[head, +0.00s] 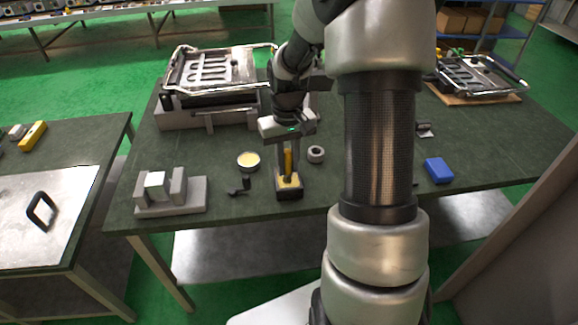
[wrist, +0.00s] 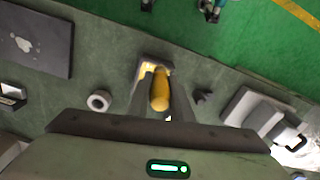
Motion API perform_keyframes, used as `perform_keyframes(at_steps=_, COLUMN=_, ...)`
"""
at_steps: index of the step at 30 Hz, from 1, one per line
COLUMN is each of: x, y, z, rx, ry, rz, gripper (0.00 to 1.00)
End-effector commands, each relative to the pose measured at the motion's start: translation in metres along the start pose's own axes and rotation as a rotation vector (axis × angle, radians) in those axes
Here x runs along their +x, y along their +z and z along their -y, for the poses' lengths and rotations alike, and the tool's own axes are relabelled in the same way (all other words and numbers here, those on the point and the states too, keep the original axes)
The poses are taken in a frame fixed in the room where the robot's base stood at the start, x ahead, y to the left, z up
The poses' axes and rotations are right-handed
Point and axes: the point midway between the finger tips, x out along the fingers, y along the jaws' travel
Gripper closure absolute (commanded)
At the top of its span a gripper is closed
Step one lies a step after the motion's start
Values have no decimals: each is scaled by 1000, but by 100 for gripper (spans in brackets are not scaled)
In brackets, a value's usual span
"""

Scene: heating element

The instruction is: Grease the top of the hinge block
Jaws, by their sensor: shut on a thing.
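My gripper (head: 288,160) points down at the work table and is shut on an upright yellow handle (wrist: 160,88), likely the grease brush. The handle's lower end is in or just above a small dark holder (head: 289,192) with a yellowish inside; I cannot tell whether it touches. The tool's working end is hidden. A grey block with two uprights and a pale block between them (head: 157,190), likely the hinge block, stands at the table's left front; it also shows at the right of the wrist view (wrist: 262,112). A round tin of pale yellow stuff (head: 248,160), likely grease, sits left of my gripper.
A small black part (head: 240,187) lies left of the holder and a grey ring (head: 316,154) right of it. A large grey fixture with a metal frame (head: 210,90) stands behind. A blue box (head: 438,170) lies right. Free table top lies between the tin and the grey block.

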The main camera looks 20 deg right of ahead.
Motion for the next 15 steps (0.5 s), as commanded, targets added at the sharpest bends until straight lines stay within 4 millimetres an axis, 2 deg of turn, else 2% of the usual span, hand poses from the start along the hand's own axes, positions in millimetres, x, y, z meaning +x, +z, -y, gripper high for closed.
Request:
perform_keyframes(at_steps=1, x=-9, y=-1, z=1, rx=-1, ry=0, rz=0, gripper=100)
perform_keyframes(at_steps=15, x=-50, y=-5, z=7, rx=-1, ry=0, rz=0, gripper=100)
